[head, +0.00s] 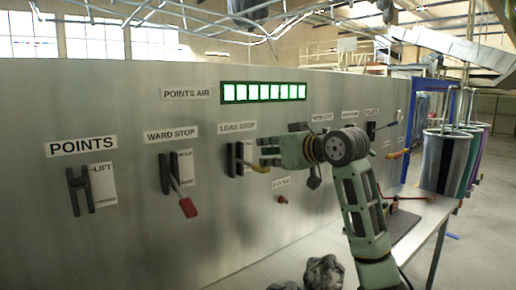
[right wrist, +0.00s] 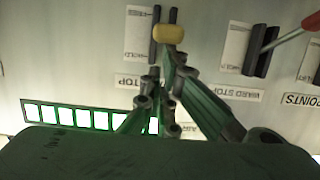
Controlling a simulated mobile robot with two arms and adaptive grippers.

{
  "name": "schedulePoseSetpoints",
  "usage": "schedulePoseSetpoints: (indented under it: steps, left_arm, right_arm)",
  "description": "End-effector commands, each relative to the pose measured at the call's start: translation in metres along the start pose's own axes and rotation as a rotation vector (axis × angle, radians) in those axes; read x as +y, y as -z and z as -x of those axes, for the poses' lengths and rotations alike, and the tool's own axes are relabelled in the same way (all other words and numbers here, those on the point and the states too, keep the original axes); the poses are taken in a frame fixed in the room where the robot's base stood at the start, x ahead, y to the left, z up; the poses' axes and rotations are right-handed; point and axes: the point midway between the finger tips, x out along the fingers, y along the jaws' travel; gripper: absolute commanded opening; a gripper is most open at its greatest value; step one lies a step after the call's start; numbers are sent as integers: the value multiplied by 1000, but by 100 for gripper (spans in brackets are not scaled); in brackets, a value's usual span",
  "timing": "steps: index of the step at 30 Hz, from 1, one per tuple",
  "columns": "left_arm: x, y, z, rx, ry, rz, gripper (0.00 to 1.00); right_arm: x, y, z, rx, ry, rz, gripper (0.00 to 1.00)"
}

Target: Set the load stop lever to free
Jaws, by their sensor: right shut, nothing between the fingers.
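The load stop lever has a yellow handle (head: 258,168) that juts out from a dark bracket (head: 236,160) under the load stop label (head: 238,127). My right gripper (head: 266,152) is shut and empty, right at the handle in the head view. In the right wrist view, the shut fingertips (right wrist: 168,58) lie just beside the yellow knob (right wrist: 169,33); I cannot tell whether they touch. A white card (right wrist: 137,35) beside the bracket reads hold at the label end and free at the other end. My left gripper is not in view.
The ward stop lever with a red handle (head: 187,206) and the points lever (head: 80,190) are to the left on the grey panel (head: 130,240). A green-lit indicator strip (head: 263,92) is above. A bench (head: 428,212) stands below, with dark lumpy objects (head: 322,272) at the bottom.

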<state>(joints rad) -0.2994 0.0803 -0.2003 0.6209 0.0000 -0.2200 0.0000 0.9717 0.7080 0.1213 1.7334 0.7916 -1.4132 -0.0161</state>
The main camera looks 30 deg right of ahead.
Motion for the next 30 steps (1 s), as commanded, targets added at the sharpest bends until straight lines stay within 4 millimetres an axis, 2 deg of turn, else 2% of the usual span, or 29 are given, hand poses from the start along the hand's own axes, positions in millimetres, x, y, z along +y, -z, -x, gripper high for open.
schedulePoseSetpoints:
  steps: [1, 3, 9, 12, 17, 21, 30]
  left_arm:
    - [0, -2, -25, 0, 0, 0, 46]
    - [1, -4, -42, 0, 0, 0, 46]
    - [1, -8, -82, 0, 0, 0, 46]
    - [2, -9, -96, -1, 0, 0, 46]
    - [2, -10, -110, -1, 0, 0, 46]
    - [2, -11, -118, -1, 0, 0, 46]
    - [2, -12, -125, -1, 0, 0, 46]
  right_arm:
    - [0, -21, -3, 30, 0, 1, 0]
    - [0, -29, -3, 80, 0, 0, 0]
    - [0, -47, -3, 214, 0, -1, 0]
    - [0, -54, -4, 274, 1, -1, 0]
    - [0, -63, -5, 354, 0, -1, 0]
    - [0, -68, -7, 350, -1, 0, 0]
    - [0, -75, -9, 349, -1, 1, 0]
